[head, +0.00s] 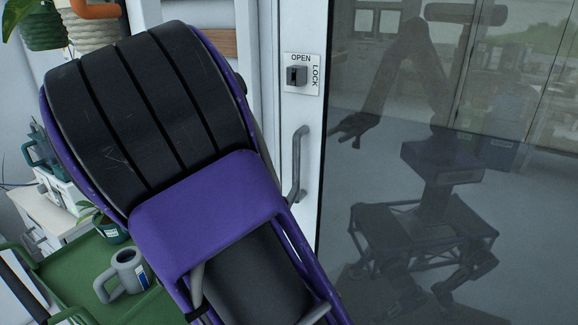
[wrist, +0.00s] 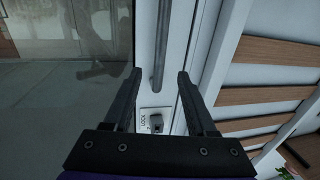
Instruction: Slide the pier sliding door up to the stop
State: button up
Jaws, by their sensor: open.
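The sliding door (head: 440,180) is a large dark glass pane in a white frame at the right of the head view. Its grey vertical bar handle (head: 297,165) is on the white stile, below a lock plate (head: 301,74) marked OPEN and LOCK. In the wrist view, turned the other way up, the handle (wrist: 161,45) runs down between the fingertips of my gripper (wrist: 160,73). The fingers are open, one on each side in the picture; I see no contact, and depth is unclear. The lock plate (wrist: 155,121) shows between the fingers. In the head view my arm hides the gripper.
Wooden slats (wrist: 260,96) line the wall beside the door frame. The glass reflects my body.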

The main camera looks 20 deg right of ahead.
aim_at(295, 167)
jog(key=b+x, duration=0.1)
jog(key=x, duration=1)
jog(key=shift+w+d, duration=0.2)
jog(key=shift+w, duration=0.15)
jog(key=shift+c, duration=0.4)
grip_shut()
dwell(0.4)
